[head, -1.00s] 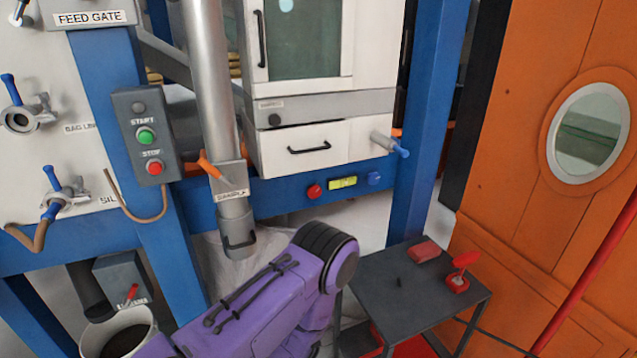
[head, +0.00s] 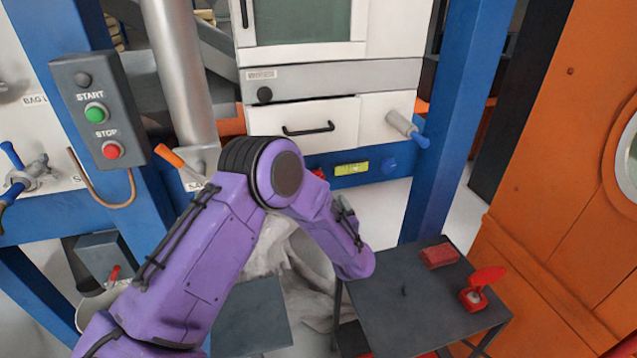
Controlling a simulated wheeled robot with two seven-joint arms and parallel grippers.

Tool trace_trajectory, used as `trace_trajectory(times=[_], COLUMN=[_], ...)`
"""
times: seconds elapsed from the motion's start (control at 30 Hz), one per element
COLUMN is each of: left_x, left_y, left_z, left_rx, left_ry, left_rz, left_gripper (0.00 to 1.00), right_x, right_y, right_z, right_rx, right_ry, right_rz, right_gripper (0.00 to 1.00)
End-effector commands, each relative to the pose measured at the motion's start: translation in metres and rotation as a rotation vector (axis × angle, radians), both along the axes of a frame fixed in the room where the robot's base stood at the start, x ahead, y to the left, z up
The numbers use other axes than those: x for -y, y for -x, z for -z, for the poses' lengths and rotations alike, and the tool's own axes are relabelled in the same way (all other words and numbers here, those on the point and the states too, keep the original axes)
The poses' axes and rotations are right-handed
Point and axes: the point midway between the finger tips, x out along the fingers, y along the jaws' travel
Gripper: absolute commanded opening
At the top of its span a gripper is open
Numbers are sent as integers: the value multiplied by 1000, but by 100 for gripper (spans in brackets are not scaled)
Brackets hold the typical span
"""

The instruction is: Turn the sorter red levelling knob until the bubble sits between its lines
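A blue knob (head: 390,164) is right of the vial. My purple arm rises from the lower left, bends in front of the beam and runs down to the right. No fingers of either gripper show, so I cannot see any contact with the knob.
A dark side table (head: 410,310) at lower right bears a red block (head: 439,256) and a red stamp-like item (head: 475,292). The start/stop box (head: 100,125) hangs at left. A blue post (head: 445,130) stands right of the knobs. A grey pipe (head: 180,75) is at left.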

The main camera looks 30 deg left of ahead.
Motion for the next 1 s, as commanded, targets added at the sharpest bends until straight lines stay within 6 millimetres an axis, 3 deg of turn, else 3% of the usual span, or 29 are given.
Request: trace_trajectory(times=[0.1,0.5,0.87,0.9,1.0], left_x=[-11,-71,-80,-80,-80], left_y=[-11,-64,-72,-72,-72], left_z=[-10,-8,-8,-8,-8], left_rx=[15,12,9,10,10], left_ry=[-9,-9,-11,-10,-10], left_rz=[-27,-19,-15,-15,-15], left_gripper=[79,79,79,76,44], right_x=[0,0,0,0,0], right_y=[0,0,0,0,0], right_z=[-2,-9,-9,-9,-9], right_rx=[0,1,1,1,1], right_ry=[0,0,0,0,0], right_rz=[0,0,0,0,0], right_gripper=[43,43,43,43,43])
